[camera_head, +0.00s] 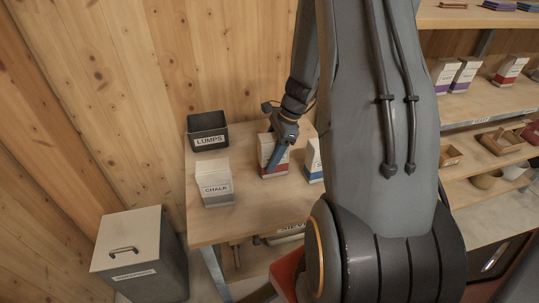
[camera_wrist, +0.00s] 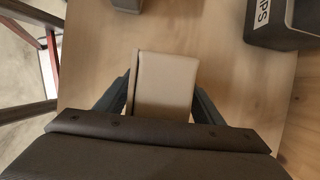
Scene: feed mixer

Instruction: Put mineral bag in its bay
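A white bag with a red lower band (camera_head: 272,156) stands on the wooden table; its label is hidden, so I cannot tell whether it is the mineral bag. My gripper (camera_head: 275,160) points down at it, a finger crossing its front. In the wrist view a beige bag top (camera_wrist: 163,82) lies between my gripper's two fingers (camera_wrist: 162,95). They lie close along both its sides, and I cannot tell whether they press on it. No bay marked for mineral is readable.
A CHALK bag (camera_head: 214,184) and a dark LUMPS bin (camera_head: 207,132) stand left on the table (camera_head: 215,231). A white and blue bag (camera_head: 313,162) stands close right. A lidded grey box (camera_head: 135,243) is on the floor. Shelves at right hold bags (camera_head: 466,76) and bowls.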

